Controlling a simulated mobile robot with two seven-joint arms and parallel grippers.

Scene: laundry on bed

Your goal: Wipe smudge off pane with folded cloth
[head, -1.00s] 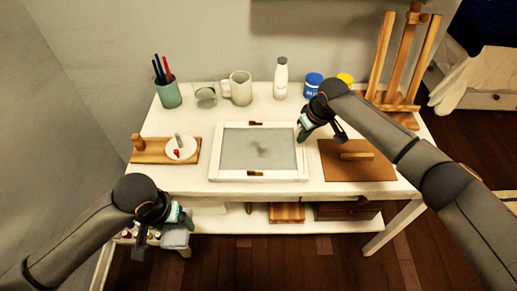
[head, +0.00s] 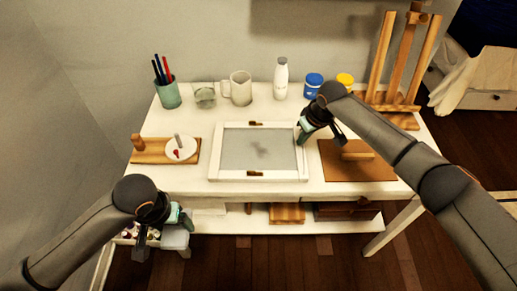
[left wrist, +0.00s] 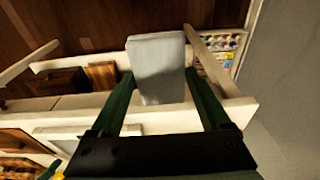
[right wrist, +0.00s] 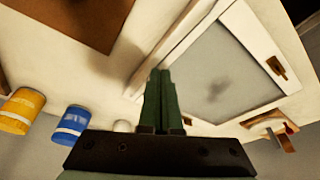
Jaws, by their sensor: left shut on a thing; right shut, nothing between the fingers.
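The white-framed pane (head: 235,153) lies flat on the table, with a dark smudge (head: 261,151) right of its middle. The smudge also shows in the right wrist view (right wrist: 216,90). My left gripper (head: 182,222) is left of and in front of the table's front edge, shut on a folded grey cloth (left wrist: 158,66). The cloth (head: 175,239) hangs from the fingers, apart from the pane. My right gripper (head: 304,134) is shut and empty over the pane's right edge. Its closed fingers (right wrist: 160,95) show in the right wrist view.
A brown board (head: 370,172) with a wooden bar lies right of the pane. A wooden board with a white palette (head: 181,147) lies left. A pen cup (head: 168,94), glass, mug (head: 240,88), white bottle (head: 281,78) and paint jars stand behind. An easel (head: 385,60) stands back right.

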